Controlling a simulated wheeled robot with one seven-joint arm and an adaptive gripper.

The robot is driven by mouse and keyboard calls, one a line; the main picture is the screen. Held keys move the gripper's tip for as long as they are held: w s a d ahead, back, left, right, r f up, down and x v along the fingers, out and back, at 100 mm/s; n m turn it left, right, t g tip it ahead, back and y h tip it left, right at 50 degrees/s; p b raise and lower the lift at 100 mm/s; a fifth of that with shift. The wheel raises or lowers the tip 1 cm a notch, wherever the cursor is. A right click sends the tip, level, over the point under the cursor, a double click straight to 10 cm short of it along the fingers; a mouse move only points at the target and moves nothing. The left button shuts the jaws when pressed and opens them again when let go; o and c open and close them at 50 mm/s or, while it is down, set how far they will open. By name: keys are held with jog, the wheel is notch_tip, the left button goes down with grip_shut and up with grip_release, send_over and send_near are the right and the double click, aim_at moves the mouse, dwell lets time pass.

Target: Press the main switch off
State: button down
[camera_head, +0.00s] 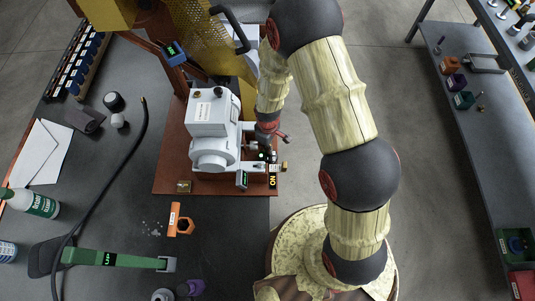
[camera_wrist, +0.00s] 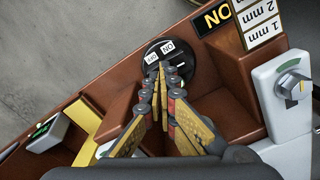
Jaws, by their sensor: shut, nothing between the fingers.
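The likely main switch (camera_wrist: 178,54) is a round black piece with small white labels on the brown roaster base in the wrist view. In the head view my gripper (camera_head: 267,145) points down at the roaster base's right edge, hiding most of the switch area. A black sign with yellow ON letters (camera_head: 272,181) is beside it; it also shows in the wrist view (camera_wrist: 216,16).
The white roaster body (camera_head: 212,125) stands just left of my gripper on a brown base (camera_head: 170,165). A grey knob (camera_wrist: 291,86) on a light panel is right of the switch in the wrist view. Open floor (camera_head: 420,220) lies to the right.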

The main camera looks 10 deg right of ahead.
jog(key=shift+r+p, duration=2.4)
jog(key=shift+r, duration=1.05)
jog(key=shift+w+r, duration=0.1)
jog(key=shift+r, duration=0.1)
jog(key=s+d+r+m+t+b, duration=0.1)
jog(key=d+r+m, duration=0.1)
jog(key=r, duration=1.1)
jog(key=s+d+r+m+t, duration=0.1)
jog(key=d+r+m+t, duration=0.15)
jog(key=r, duration=1.05)
jog(key=s+d+r+m+t, duration=0.1)
jog(key=s+d+r+m, duration=0.1)
jog(key=s+r, duration=0.5)
jog(key=s+d+r+m+t+b, duration=0.1)
jog(key=s+d+r+m, duration=0.2)
jog(key=s+r, duration=0.4)
jog(key=shift+s+r, duration=0.3)
jog(key=shift+s, duration=0.6)
